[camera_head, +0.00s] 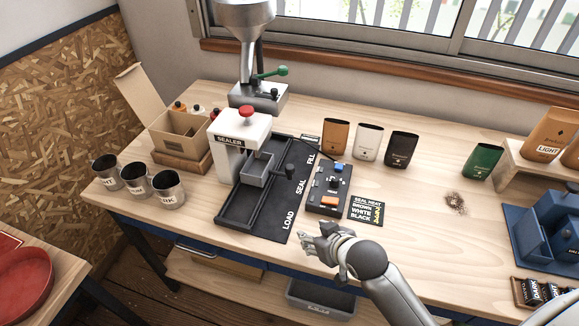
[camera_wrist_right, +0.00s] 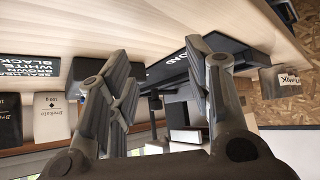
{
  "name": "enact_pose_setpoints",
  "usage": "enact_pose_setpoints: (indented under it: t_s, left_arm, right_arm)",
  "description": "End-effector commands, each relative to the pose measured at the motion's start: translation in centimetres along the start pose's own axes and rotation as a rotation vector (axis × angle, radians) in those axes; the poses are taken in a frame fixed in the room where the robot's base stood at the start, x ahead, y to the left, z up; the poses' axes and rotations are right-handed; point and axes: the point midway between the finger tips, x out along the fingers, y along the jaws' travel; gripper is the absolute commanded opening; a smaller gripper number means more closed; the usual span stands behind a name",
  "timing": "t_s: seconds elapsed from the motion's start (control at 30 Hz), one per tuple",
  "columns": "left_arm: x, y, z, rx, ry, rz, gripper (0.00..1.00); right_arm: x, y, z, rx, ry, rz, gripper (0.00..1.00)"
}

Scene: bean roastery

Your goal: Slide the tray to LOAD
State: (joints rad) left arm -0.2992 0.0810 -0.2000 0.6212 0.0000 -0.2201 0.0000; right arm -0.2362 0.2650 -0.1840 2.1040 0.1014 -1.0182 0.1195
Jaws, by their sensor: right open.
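The grey open-topped tray (camera_head: 257,172) sits in the black slide track (camera_head: 248,208), under the white sealer (camera_head: 238,132) and level with the SEAL mark. A dark upright knob (camera_head: 290,171) stands to its right. The LOAD mark (camera_head: 288,220) is at the track's near end, and that stretch of track is empty. My right gripper (camera_head: 315,241) is open and empty, just right of the near LOAD end and apart from the tray. In the right wrist view, its spread fingers (camera_wrist_right: 160,60) have the track's label strip beyond them. My left gripper is out of view.
A control box (camera_head: 328,190) and a seal heat card (camera_head: 366,210) lie right of the track. Metal cups (camera_head: 167,188) and a cardboard box (camera_head: 180,135) stand left. Bags (camera_head: 368,142) stand behind. Bare table lies right of the card.

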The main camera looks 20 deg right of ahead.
Motion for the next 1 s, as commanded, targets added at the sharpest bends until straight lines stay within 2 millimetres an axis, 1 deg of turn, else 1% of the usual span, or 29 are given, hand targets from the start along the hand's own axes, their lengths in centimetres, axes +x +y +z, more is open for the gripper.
enact_pose_setpoints:
  t_s: [0.03, 0.07, 0.1, 0.2, 0.3, 0.4, 0.57, 0.67, 1.0]
  left_arm:
    - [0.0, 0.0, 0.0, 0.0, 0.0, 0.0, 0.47]
    - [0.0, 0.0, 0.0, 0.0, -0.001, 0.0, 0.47]
    - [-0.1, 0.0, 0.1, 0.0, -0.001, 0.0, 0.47]
    - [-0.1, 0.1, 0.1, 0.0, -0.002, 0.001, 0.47]
    - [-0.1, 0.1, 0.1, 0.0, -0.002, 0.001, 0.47]
    - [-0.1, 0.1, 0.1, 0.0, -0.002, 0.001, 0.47]
    - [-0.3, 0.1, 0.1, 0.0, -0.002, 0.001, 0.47]
    - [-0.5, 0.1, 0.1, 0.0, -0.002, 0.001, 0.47]
    - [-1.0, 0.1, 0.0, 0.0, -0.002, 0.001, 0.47]
  right_arm:
    - [1.2, 0.8, -2.2, -0.002, 0.06, 0.001, 0.47]
    - [1.8, 1.2, -3.6, -0.001, 0.1, 0.0, 0.47]
    - [2.6, 1.8, -5.3, 0.0, 0.151, -0.002, 0.47]
    - [4.0, 3.2, -9.3, 0.007, 0.265, -0.008, 0.47]
    - [4.6, 4.1, -11.8, 0.015, 0.338, -0.014, 0.47]
    - [4.9, 4.6, -12.9, 0.017, 0.371, -0.016, 0.47]
    - [5.7, 4.6, -13.5, 0.02, 0.379, -0.018, 0.47]
    - [6.8, 4.6, -14.1, 0.021, 0.38, -0.018, 0.47]
    - [11.4, 4.5, -15.8, 0.019, 0.378, -0.017, 0.47]
